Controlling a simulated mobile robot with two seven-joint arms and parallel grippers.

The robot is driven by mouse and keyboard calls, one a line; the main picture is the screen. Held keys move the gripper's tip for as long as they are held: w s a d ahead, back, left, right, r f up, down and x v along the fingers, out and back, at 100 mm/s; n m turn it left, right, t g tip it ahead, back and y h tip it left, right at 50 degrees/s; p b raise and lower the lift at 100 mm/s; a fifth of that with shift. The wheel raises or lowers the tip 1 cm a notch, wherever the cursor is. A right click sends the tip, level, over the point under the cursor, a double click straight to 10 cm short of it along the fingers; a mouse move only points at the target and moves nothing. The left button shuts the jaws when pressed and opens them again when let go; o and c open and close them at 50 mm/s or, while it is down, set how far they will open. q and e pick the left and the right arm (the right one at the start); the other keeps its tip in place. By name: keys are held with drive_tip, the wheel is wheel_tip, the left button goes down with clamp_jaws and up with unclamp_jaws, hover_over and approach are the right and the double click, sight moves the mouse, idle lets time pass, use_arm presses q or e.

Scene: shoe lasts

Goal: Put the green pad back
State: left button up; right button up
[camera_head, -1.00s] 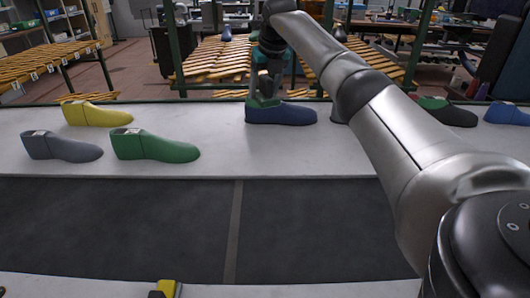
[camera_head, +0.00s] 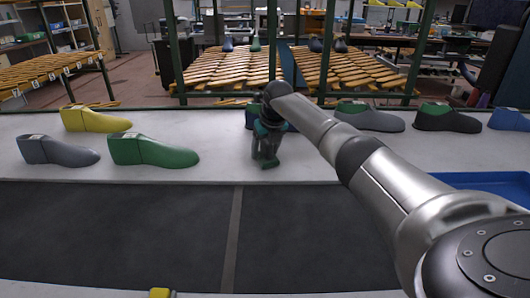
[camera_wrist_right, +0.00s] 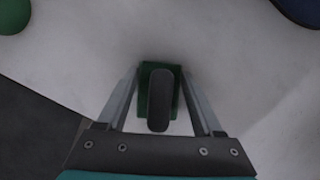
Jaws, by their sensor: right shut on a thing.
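The green pad (camera_wrist_right: 146,88), with a dark grey rounded grip on it, sits between the fingers of my right gripper (camera_wrist_right: 160,82) in the right wrist view. In the head view my right gripper (camera_head: 266,158) is low over the white table strip, and the pad (camera_head: 269,164) shows small at its tips. Whether the pad touches the table I cannot tell. The blue last (camera_head: 249,119) stands just behind, mostly hidden by the wrist. A grey last (camera_head: 372,119) and a black last (camera_head: 446,120), both with green tops, stand to the right. My left gripper is not in view.
Yellow (camera_head: 95,122), grey (camera_head: 58,152) and green (camera_head: 155,151) lasts stand on the left. Another blue last (camera_head: 510,120) is at the right edge. A blue tray (camera_head: 487,181) lies at right, partly behind my arm. White table is clear between the green last and my gripper.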

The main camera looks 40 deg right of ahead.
sight(271, 162)
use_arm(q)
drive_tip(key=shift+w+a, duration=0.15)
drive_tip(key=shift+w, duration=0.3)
use_arm(e)
drive_tip(key=shift+f, duration=0.15)
drive_tip(key=o, duration=1.3)
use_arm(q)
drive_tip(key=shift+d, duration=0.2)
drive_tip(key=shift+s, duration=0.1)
use_arm(e)
drive_tip(key=shift+r, duration=0.35)
drive_tip(key=p+v, duration=0.2)
drive_tip(key=v, duration=0.8)
drive_tip(key=shift+s+r, duration=0.1)
drive_tip(key=shift+r, duration=0.15)
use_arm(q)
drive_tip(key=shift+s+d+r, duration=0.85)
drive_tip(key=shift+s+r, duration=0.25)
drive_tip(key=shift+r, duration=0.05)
use_arm(e)
drive_tip(key=shift+s+a+r, duration=0.1)
drive_tip(key=shift+s+r, duration=0.15)
drive_tip(key=shift+r, duration=0.25)
